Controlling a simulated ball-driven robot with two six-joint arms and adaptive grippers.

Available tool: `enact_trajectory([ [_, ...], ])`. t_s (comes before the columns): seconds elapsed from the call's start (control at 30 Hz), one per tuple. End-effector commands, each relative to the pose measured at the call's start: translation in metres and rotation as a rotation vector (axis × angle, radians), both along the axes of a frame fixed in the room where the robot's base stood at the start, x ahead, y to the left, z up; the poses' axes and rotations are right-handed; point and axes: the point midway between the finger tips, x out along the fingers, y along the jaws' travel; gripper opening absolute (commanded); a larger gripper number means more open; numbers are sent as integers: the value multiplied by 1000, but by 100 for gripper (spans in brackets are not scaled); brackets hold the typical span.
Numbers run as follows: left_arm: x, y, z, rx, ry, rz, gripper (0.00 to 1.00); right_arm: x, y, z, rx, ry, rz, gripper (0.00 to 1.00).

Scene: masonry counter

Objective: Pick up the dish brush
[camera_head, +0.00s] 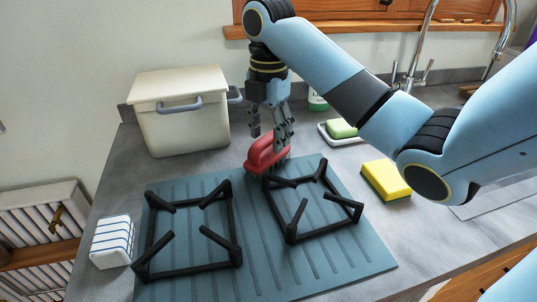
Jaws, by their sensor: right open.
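The dish brush (266,153) has a red handle and lies at the back edge of the ribbed blue-green mat (185,271), behind the black pan supports. My right gripper (270,140) points down right at the brush, with its fingers open around or just over the red handle. I cannot tell whether the fingers touch it. The underside of the brush is mostly hidden. My left gripper is not in view.
Two black pan supports (238,247) (291,230) stand on the mat. A lidded cream bin (185,125) is behind left. A yellow sponge (388,182), a green soap bar (341,128) on a white dish and a striped white block (112,242) lie around. Counter is free right of the bin.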

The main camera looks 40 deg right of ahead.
Motion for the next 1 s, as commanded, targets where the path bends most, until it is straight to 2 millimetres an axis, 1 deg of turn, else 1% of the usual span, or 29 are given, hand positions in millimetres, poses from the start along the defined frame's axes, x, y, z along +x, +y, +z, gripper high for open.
enact_trajectory([
  [0.03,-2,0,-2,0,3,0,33,-1,0,-12,1,4,-1,52],
  [0.1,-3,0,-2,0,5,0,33,-1,0,-18,1,2,-1,52],
  [0.33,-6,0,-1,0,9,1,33,0,0,-19,0,1,0,52],
  [0.73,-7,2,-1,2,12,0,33,-1,0,-20,0,1,0,0],
  [1.0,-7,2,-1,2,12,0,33,-1,0,-19,0,1,0,0],
])
